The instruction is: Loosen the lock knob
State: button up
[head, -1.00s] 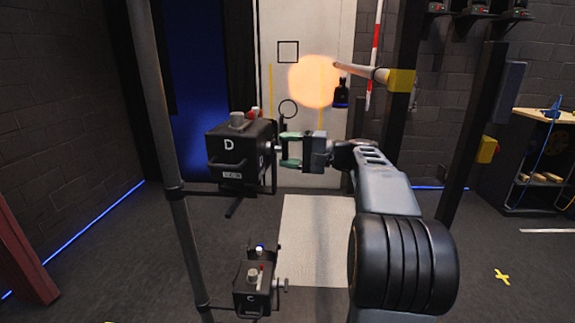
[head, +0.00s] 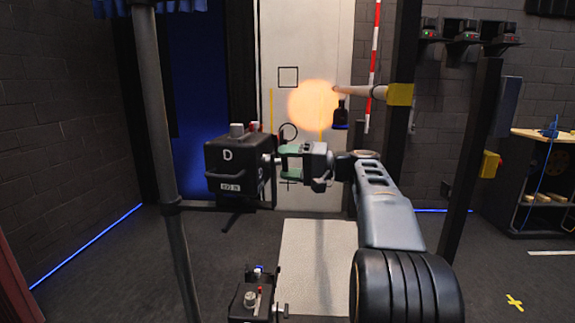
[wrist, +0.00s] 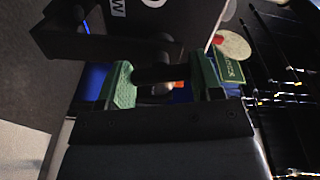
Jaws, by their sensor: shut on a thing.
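A black box marked D (head: 228,172) is mounted on a dark post at left centre. A small silver lock knob (head: 267,160) is on its right side, partly hidden by my fingers. My gripper (head: 287,161), with green fingertips, reaches in from the right and is shut on this knob. In the wrist view a dark bar-like part of the knob (wrist: 160,73) lies between the green pads of my gripper (wrist: 166,84). How far the knob has turned cannot be told.
A pale pole with a yellow collar (head: 400,94) juts in above my arm. A pale mat (head: 315,260) lies on open floor.

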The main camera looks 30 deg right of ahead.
jog(key=o, duration=0.9)
jog(key=p+v, duration=0.1)
jog(key=v, duration=1.2)
jog(key=shift+s+d, duration=0.25)
jog(key=shift+d, duration=0.05)
